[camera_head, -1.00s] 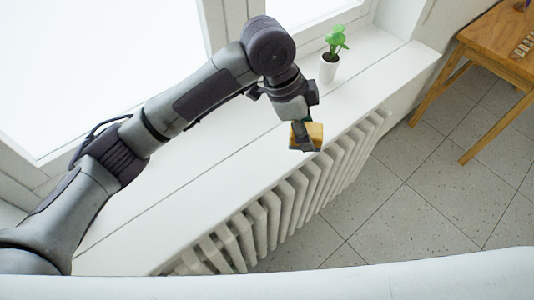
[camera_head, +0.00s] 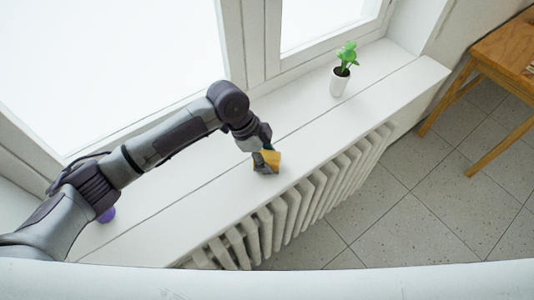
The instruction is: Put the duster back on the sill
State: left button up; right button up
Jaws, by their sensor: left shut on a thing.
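The duster (camera_head: 272,158) is a small block with a yellow-tan side, partly hidden by the fingers. My left gripper (camera_head: 264,162) is shut on it. The arm reaches in from the left, across the white sill (camera_head: 335,120). The duster shows over the sill's surface, near its front edge; I cannot tell whether it touches the sill. My right gripper is not in view.
A small green plant in a white pot (camera_head: 339,84) stands on the sill to the right. A purple object (camera_head: 107,215) shows beside my arm at the left. A radiator (camera_head: 300,195) is below the sill. A wooden table (camera_head: 500,55) stands at the right. The sill between duster and plant is clear.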

pick_arm(q)
jog(key=shift+f, duration=0.1)
jog(key=o, duration=1)
jog(key=shift+w+a+r, duration=0.1)
jog(key=shift+a+r, duration=0.05)
jog(key=shift+r, duration=0.3)
jog(key=b+v, duration=0.2)
jog(key=v, duration=0.9)
jog(key=shift+r, duration=0.15)
